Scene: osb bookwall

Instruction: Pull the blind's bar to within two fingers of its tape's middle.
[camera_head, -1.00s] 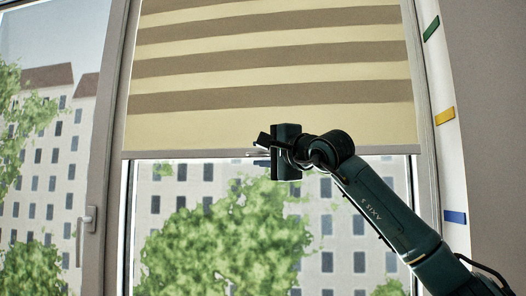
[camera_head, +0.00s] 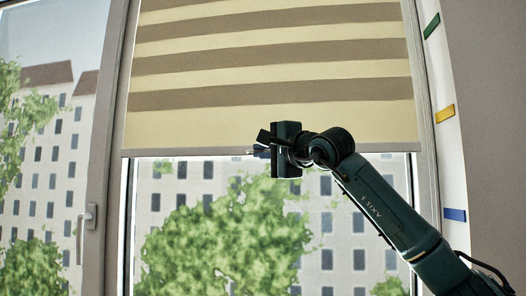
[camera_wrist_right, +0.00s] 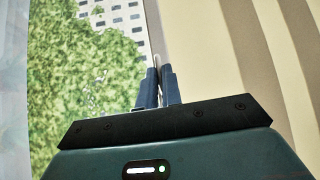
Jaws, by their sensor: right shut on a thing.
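The striped beige and brown blind (camera_head: 270,80) hangs over the upper part of the window. Its thin grey bar (camera_head: 200,153) runs level along the lower edge. Three tapes mark the right wall: green (camera_head: 431,27), yellow (camera_head: 445,114) and blue (camera_head: 455,215). The bar's height lies between yellow and blue. My left gripper is not in view.
The window frame (camera_head: 430,130) stands right of the blind, close to the tapes. A window handle (camera_head: 87,222) is on the left frame. Below the bar is clear glass, with a tree and buildings outside.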

